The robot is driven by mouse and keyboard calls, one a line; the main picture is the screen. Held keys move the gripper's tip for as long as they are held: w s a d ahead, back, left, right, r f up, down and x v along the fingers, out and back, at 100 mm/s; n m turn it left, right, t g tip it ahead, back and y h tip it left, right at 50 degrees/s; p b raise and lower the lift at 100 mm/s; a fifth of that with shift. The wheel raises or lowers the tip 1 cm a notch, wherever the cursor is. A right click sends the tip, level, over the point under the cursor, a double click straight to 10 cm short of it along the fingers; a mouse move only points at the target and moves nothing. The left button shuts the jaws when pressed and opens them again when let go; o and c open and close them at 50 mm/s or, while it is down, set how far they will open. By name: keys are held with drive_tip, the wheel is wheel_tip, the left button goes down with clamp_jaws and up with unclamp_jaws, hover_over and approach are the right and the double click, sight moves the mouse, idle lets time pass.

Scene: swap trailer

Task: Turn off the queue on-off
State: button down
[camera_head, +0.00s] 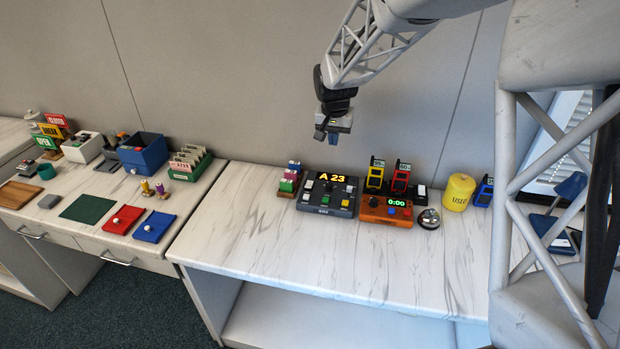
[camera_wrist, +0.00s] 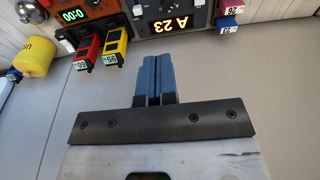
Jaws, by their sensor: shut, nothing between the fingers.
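The queue box is a dark console (camera_head: 315,208) on the marble-patterned counter. Its lit display (camera_head: 333,177) reads "A 23", and several coloured buttons and switches sit on its top. Which control is the on-off cannot be made out. In the wrist view the display (camera_wrist: 169,23) shows near the top edge, upside down, and most of the console is cut off. My gripper (camera_head: 332,137) hangs in the air above and behind the console, clear of it. Its blue fingers (camera_wrist: 153,78) are together with nothing between them.
A silver bell (camera_head: 429,219) and a yellow "USED" can (camera_head: 458,192) are further right. The counter's front is clear.

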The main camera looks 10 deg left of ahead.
hover_over(309, 185)
wheel_tip(309, 185, down, 7)
drive_tip(key=shift+s+r, duration=0.2)
drive_tip(key=shift+s, duration=0.1)
drive_tip(key=f, duration=1.2)
drive_tip(key=shift+w+d+f, duration=0.1)
drive_tip(key=shift+w, duration=0.15)
drive_tip(key=shift+s+f, duration=0.25)
drive_tip(key=shift+f, duration=0.45)
drive_tip(key=shift+s+f, duration=0.1)
drive_tip(key=shift+f, duration=0.05)
drive_tip(key=shift+s+f+t, duration=0.15)
drive_tip(key=shift+f+t, duration=0.15)
drive_tip(key=shift+t, duration=0.1)
drive_tip(key=shift+w+r, duration=0.25)
drive_tip(key=shift+w, duration=0.5)
